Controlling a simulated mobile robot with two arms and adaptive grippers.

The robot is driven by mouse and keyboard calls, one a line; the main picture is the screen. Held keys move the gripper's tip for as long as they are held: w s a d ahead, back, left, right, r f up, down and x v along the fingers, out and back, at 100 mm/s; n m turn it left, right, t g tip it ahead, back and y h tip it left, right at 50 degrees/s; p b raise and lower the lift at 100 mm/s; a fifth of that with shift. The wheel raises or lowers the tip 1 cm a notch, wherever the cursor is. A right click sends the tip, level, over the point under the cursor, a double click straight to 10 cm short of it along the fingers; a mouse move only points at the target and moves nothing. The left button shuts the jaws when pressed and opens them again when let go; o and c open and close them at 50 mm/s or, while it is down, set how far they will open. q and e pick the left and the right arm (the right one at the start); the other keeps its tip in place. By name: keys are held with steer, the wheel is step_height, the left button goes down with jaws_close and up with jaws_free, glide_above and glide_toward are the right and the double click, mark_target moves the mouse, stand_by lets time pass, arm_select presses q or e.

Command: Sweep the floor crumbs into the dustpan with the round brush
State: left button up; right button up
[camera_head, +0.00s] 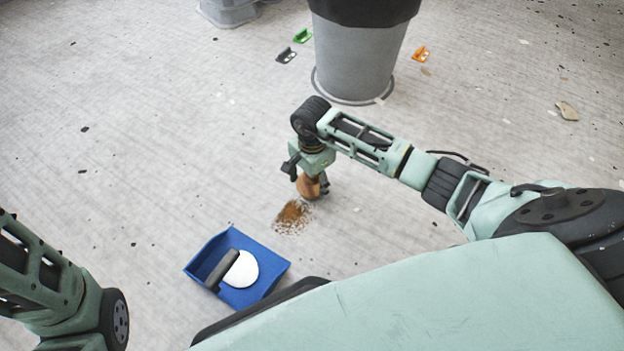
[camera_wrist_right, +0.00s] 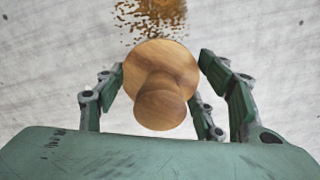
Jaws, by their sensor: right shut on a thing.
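My right gripper (camera_head: 311,182) is shut on the round brush (camera_head: 308,187), whose wooden top and knob also show in the right wrist view (camera_wrist_right: 160,85). The brush is at floor level beside the brown crumbs (camera_head: 292,215); its bristles are hidden, so I cannot tell if they touch the floor. The crumbs lie in a loose patch between the brush and the dustpan, and show at the top of the right wrist view (camera_wrist_right: 150,15). The blue dustpan (camera_head: 272,267) lies on the floor with a dark handle and a white round patch on it. My left arm is at the lower left; its gripper is out of view.
A grey bin (camera_head: 358,60) with a dark liner stands behind my right arm. Small green (camera_head: 303,36), dark (camera_head: 286,56) and orange (camera_head: 421,54) pieces lie near it. A tan flake (camera_head: 567,111) lies at the right. The floor at the left is mostly clear.

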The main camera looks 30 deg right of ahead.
steer(key=shift+f, duration=0.2)
steer(key=shift+f+b, duration=0.85)
steer(key=shift+f, duration=0.2)
steer(key=shift+s+a+r+p, duration=0.15)
steer(key=shift+s+a+p, duration=0.05)
steer(key=shift+a+p, duration=0.15)
steer(key=shift+s+a+p, duration=0.35)
steer(key=shift+s+a, duration=0.1)
steer(key=shift+a, duration=0.35)
steer(key=shift+s+a+p, duration=0.35)
steer(key=shift+s+a, duration=0.15)
steer(key=shift+a, duration=0.25)
steer(key=shift+s+a+p, duration=0.35)
steer(key=shift+s+a, duration=0.1)
steer(key=shift+a, duration=0.35)
steer(key=shift+s+a+f+p, duration=0.1)
steer(key=shift+s+a+p, duration=0.5)
steer(key=shift+a, duration=0.65)
steer(key=shift+s+a+f+p, duration=0.1)
steer(key=shift+s+a+p, duration=0.15)
steer(key=shift+s+a, duration=0.85)
steer(key=shift+s+a+p, duration=0.45)
steer(key=shift+s+a, duration=0.15)
steer(key=shift+a, duration=0.8)
